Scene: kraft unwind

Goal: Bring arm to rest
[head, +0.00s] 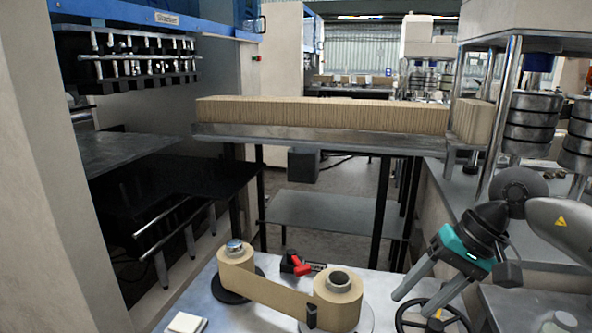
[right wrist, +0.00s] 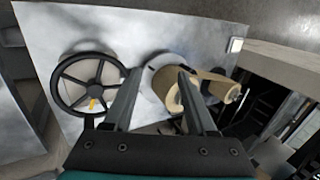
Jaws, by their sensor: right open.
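My right gripper (head: 418,293) is at the lower right of the head view, above the black handwheel (head: 440,318) and right of the larger kraft paper roll (head: 338,298). Its two grey fingers are apart with nothing between them. In the right wrist view the open fingers (right wrist: 158,85) point at the table, with the handwheel (right wrist: 87,84) to the left and the paper rolls (right wrist: 185,92) to the right. A paper web (head: 275,297) runs between the larger roll and the smaller roll (head: 236,262). My left gripper is not in either view.
A red-handled clamp (head: 302,266) sits behind the rolls. A small white block (head: 186,323) lies on the metal table (head: 215,305) at the front left. A long row of brown stacked stock (head: 320,115) lies on a rail behind. Machines stand on both sides.

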